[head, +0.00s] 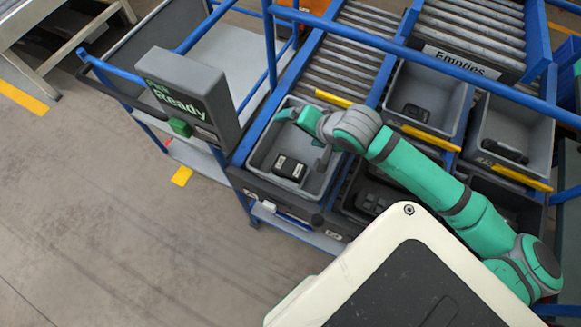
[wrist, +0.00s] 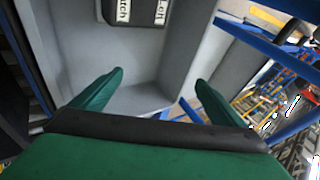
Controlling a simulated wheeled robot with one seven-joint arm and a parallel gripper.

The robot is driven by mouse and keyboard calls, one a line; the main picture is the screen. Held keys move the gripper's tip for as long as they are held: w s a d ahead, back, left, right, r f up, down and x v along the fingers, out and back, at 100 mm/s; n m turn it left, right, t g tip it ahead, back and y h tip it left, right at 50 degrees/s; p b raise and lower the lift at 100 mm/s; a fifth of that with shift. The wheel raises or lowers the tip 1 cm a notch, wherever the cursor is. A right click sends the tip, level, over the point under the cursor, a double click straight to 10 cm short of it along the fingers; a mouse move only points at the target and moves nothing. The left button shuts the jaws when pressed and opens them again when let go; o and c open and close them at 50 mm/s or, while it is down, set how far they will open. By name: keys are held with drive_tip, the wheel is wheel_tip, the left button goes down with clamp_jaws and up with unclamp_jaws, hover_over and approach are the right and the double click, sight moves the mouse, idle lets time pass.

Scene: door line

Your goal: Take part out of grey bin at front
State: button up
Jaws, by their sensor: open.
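The grey bin (head: 257,156) stands at the front left end of the roller rack. One black part with white labels (head: 289,168) lies on its floor, toward the front. My gripper (head: 293,115) is over the back of this bin, open and empty. In the wrist view the two green fingers (wrist: 150,88) are spread apart over the grey bin (wrist: 188,50). The labelled black part (wrist: 135,12) shows at the top edge of that view, beyond the fingertips and partly cut off. My gripper is apart from the part.
Other grey bins with black parts (head: 418,100) stand to the right under the "Empties" sign (head: 461,62). A blue rail (head: 420,60) crosses above the rack. A "Ready" screen (head: 185,95) stands close left of the bin. The floor at left is clear.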

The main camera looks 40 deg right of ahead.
sight(289, 167)
drive_tip(key=a+g, duration=0.3)
drive_tip(key=s+a+g, duration=0.1)
drive_tip(key=a, duration=0.1)
drive_tip(key=shift+a+r+g+y, duration=0.15)
drive_tip(key=shift+r+g+y, duration=0.15)
drive_tip(key=shift+y, duration=0.1)
drive_tip(key=s+a+r+g, duration=0.2)
drive_tip(key=shift+a+r+g, duration=0.1)
drive_tip(key=shift+a+g, duration=0.1)
drive_tip(key=shift+g, duration=0.2)
drive_tip(key=shift+s+f, duration=0.15)
drive_tip(key=shift+f, duration=0.1)
drive_tip(key=f, duration=1)
drive_tip(key=shift+s+d, duration=0.1)
drive_tip(key=shift+s, duration=0.1)
drive_tip(key=c, duration=1.5)
